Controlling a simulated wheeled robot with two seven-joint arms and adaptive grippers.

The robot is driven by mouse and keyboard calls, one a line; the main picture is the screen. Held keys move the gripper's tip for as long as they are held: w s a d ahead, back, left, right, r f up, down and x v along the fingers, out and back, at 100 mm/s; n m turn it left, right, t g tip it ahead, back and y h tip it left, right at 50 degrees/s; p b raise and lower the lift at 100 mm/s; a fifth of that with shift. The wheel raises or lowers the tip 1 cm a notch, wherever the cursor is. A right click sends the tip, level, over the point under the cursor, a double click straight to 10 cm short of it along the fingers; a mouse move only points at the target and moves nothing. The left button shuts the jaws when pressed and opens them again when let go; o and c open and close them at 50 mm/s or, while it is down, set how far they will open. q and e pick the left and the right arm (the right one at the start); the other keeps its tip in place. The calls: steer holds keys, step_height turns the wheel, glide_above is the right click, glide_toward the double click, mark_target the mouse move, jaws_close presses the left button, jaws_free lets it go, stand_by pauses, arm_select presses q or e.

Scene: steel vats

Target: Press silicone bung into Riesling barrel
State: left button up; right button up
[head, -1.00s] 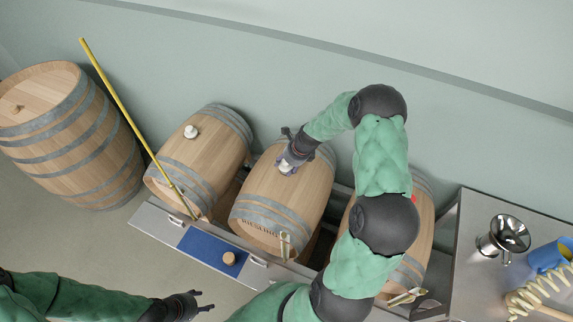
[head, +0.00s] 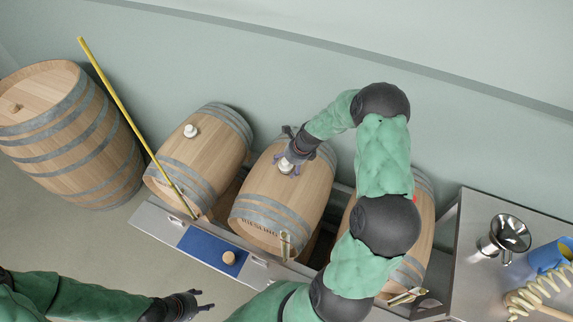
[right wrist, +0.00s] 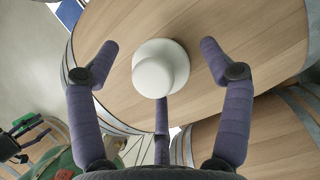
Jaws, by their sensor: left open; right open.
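The Riesling barrel (head: 262,212) lies on its side in the middle of the row, with its lettering toward the front. The white silicone bung (head: 286,167) sits upright on top of its curved side; it also shows in the right wrist view (right wrist: 160,68). How deep it sits cannot be told. My right gripper (head: 288,158) is just above and behind the bung. Its fingers are spread around the bung with gaps on the left and right in the right wrist view. My left gripper (head: 207,300) is open and empty at the lower left, away from the barrels.
Another barrel (head: 190,165) with a white bung (head: 190,131) lies to the left, a yellow rod (head: 115,100) leaning across it. A third is partly hidden behind my right arm. A blue mat (head: 210,249) holds a cork-coloured stopper (head: 229,258). A steel table (head: 465,265) stands right.

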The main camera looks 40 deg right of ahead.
steer(key=v, duration=1.1)
steer(key=shift+a+r, duration=0.1)
steer(key=shift+r, duration=0.05)
steer(key=c, duration=0.9)
steer(key=shift+w+a+r+n+g+p, duration=0.1)
steer(key=shift+w+a+n+g+p, duration=0.2)
steer(key=shift+n, duration=0.2)
steer(key=c, duration=0.5)
steer(key=w+n+g+p, duration=0.1)
steer(key=a+r+n+p, duration=0.1)
steer(key=n, duration=0.1)
steer(key=shift+w+a+g, duration=0.1)
steer(key=shift+w+g, duration=0.3)
jaws_close()
steer(key=shift+w+f+n+g+h+p, duration=0.25)
steer(key=shift+w+n+g+h, duration=0.2)
steer(key=shift+n, duration=0.4)
steer(key=shift+w+f+n+g+h+p, duration=0.2)
steer(key=shift+w+n+g+h, duration=0.25)
steer(key=shift+n, duration=0.4)
step_height(320, 180, down, 4)
steer(key=shift+w+b, duration=0.1)
steer(key=shift+b, duration=1.05)
steer(key=shift+f+b, duration=0.4)
